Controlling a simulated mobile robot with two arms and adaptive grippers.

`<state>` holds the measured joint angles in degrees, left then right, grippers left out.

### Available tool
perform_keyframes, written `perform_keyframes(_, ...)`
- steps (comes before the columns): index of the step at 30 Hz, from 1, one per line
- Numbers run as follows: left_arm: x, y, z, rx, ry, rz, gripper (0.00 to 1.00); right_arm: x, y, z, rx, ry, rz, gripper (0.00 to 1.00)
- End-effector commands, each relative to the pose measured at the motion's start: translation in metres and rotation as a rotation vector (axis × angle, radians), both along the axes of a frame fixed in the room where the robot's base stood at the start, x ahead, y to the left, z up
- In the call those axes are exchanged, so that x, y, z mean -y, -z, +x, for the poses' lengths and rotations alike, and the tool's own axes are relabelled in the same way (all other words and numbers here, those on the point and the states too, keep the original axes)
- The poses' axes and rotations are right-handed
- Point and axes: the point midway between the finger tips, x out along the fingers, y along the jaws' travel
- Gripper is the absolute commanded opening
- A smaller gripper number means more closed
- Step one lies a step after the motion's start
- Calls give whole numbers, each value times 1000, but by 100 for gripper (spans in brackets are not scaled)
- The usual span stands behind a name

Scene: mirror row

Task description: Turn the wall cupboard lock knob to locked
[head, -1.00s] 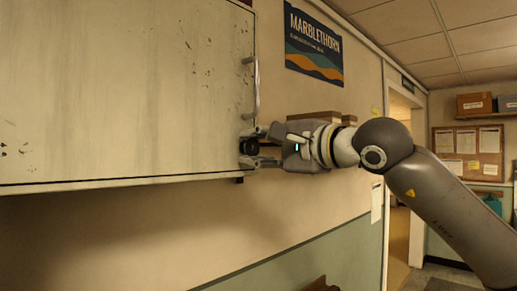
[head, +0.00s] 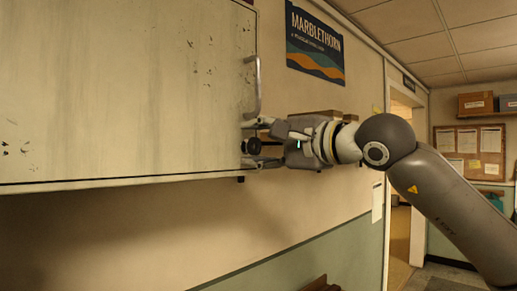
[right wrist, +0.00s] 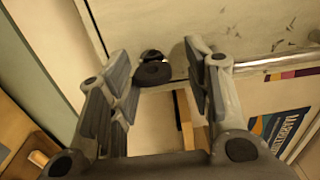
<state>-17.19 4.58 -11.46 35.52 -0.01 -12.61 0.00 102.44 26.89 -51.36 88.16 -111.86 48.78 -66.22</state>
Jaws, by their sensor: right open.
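The wall cupboard (head: 120,90) fills the left of the head view, its pale door closed. The dark lock knob (head: 252,146) sits near the door's lower right corner, below the vertical bar handle (head: 256,85). My right gripper (head: 259,143) reaches in from the right, open, one finger above the knob and one below. My left gripper is out of view.
A poster (head: 314,45) hangs on the wall right of the cupboard. The wall below the cupboard is clear. A doorway (head: 402,180) and a notice board (head: 468,152) are farther right.

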Motion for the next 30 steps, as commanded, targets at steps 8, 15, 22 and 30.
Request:
perform_keyframes(8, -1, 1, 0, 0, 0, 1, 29, -1, 5, 1, -9, -2, -6, 51)
perform_keyframes(15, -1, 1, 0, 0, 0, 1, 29, 13, 5, -13, -6, -2, -5, 51)
perform_keyframes(22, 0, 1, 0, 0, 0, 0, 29, 49, 5, -47, -5, 1, -5, 51)
perform_keyframes(30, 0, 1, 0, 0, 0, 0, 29, 79, 5, -78, -6, 1, -3, 51)
